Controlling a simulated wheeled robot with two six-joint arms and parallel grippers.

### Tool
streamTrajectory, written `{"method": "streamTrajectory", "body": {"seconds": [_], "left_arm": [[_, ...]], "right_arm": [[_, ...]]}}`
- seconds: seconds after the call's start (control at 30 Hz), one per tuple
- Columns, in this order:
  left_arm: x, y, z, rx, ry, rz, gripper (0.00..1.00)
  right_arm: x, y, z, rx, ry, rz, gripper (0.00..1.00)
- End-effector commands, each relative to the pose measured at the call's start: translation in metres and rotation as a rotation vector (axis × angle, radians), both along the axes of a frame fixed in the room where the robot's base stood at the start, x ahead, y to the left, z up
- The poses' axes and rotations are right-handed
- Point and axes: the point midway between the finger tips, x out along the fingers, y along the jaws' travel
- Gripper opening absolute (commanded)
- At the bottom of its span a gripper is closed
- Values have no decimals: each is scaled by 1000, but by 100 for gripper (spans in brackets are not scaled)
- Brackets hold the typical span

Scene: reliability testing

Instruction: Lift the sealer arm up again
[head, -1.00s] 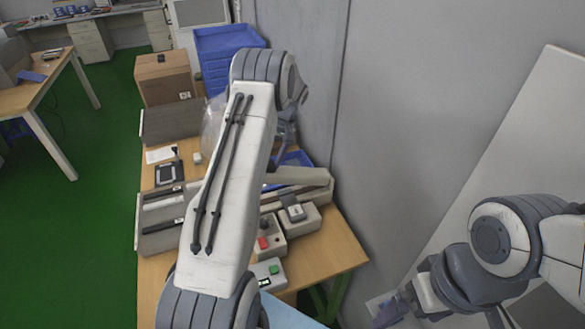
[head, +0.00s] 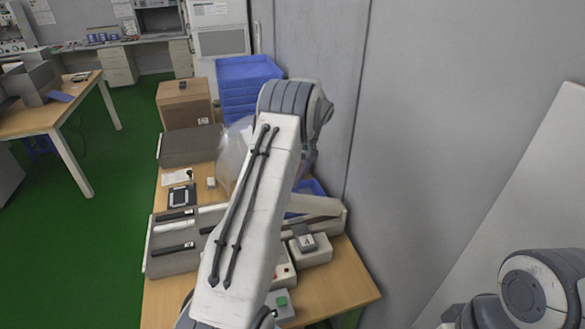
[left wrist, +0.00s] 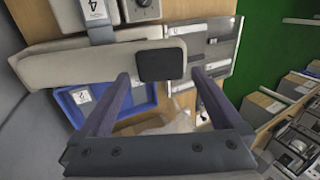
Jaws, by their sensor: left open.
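The sealer arm (left wrist: 100,66) is a long beige bar with a black pad (left wrist: 162,62) at its end, seen in the left wrist view. In the head view the sealer arm (head: 322,207) shows in part beside my left arm. My left gripper (left wrist: 161,76) is open, with its two dark fingers spread to either side of the pad end and nothing between them that I can see held. In the head view that gripper is mostly hidden behind my own arm. My right arm is at the lower right of the head view, and its gripper fingers are not clearly visible.
A grey control box (head: 311,249) and a box with a green button (head: 281,302) stand on the wooden table (head: 335,291). Grey trays (head: 172,262) line the left side. A wall rises close on the right.

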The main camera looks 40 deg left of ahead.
Motion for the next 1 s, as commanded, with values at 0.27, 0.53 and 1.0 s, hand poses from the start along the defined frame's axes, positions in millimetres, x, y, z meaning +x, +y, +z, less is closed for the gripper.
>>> {"method": "streamTrajectory", "body": {"seconds": [0.27, 0.53, 1.0], "left_arm": [[20, -16, 48, 1, -6, -3, 100], [26, -22, 68, 0, -1, -3, 100], [25, -22, 68, -1, -1, -2, 100]], "right_arm": [[0, 0, -16, 0, 0, 1, 100], [0, 0, -18, 0, 0, 1, 100], [0, 0, -17, 0, 0, 1, 100]]}}
